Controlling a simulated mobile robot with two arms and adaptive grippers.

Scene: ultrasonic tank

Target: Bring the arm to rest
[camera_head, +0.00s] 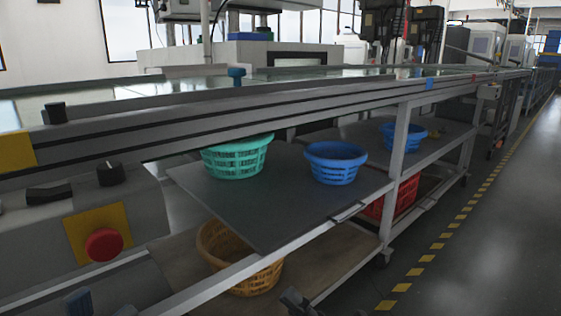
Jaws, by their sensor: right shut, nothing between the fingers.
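My right gripper (296,302) shows only in part at the bottom edge, a small dark shape in front of the lower shelf. It is shut and empty, and the rest of it is cut off by the picture's edge. It is apart from the baskets.
A long workbench (260,108) runs into the distance. Under it, a shelf (262,205) bears a green basket (236,158) and a blue basket (336,164). A yellow basket (222,242) stands below. A red emergency button (104,244) is at left. The right-hand floor is clear.

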